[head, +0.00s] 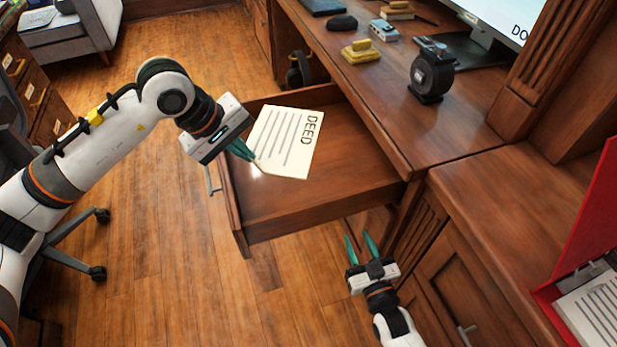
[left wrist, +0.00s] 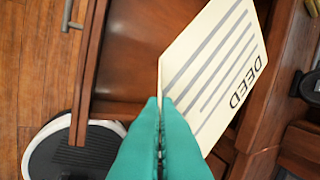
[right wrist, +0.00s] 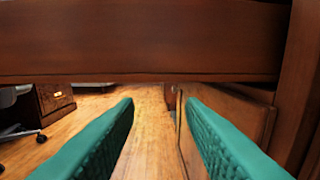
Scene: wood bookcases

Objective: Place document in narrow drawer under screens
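The document (head: 287,142), a cream sheet marked DEED, is at the open drawer (head: 330,195) under the desk. My left gripper (head: 247,157) is shut on the document's near-left edge and holds it over the drawer. In the left wrist view the document (left wrist: 215,70) runs out from between the teal fingers (left wrist: 160,105). I cannot tell if its far side touches the drawer. My right gripper (head: 361,246) is open and empty, low in front of the drawer. The right wrist view shows the drawer's underside edge (right wrist: 140,45) ahead. A screen (head: 500,18) stands on the desk above.
The desk top (head: 455,125) holds a black tape dispenser (head: 431,75), yellow sticky notes (head: 361,51) and a mouse (head: 342,23). A red binder (head: 590,220) with papers is at right. An office chair (head: 75,255) stands left. Floor in front is clear.

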